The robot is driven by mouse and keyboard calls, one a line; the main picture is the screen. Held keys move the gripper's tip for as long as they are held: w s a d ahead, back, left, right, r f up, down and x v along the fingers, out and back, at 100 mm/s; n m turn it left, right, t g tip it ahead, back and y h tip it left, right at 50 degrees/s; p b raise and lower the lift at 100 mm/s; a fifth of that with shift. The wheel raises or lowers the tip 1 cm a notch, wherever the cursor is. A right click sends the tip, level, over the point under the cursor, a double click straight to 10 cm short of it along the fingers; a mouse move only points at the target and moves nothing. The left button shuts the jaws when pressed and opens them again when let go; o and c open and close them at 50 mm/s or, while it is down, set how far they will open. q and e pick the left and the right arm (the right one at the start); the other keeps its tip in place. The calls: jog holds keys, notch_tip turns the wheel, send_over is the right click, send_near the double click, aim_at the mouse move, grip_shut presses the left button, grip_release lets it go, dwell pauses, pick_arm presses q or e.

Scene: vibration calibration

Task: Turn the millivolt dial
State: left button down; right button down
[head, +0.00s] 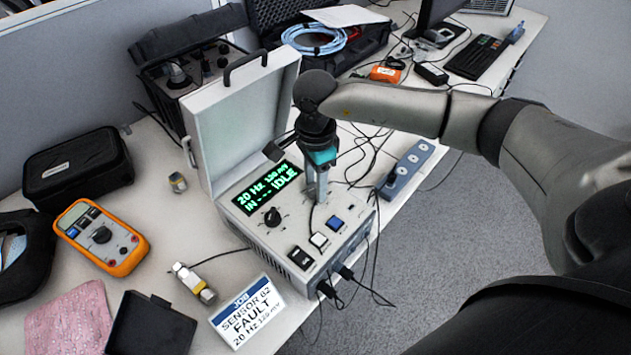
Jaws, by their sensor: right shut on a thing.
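The white calibrator box (262,240) stands open on the table with its lid (240,120) raised. Its green display (268,188) reads 20 Hz, 120 mV, IN ---, IDLE. One black dial (272,216) shows free on the left of the panel. My right gripper (317,198) points down onto the panel, right of the display, and is shut on a second dial, taken to be the millivolt dial, which its fingers hide. My left gripper is out of view. A job card (247,311) reads SENSOR 02 FAULT, 20 Hz 120 mV.
Panel switches (319,240) sit just in front of my right gripper. Black plugs and cables (345,272) hang at the box's front. An orange multimeter (101,236), a small sensor with a cable (197,285) and a black case (78,166) lie left. A power strip (408,168) lies right.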

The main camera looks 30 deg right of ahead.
jog(key=shift+c, duration=2.1)
grip_release()
notch_tip(320, 180, up, 15)
jog(key=p, duration=0.2)
jog(key=shift+r, duration=0.15)
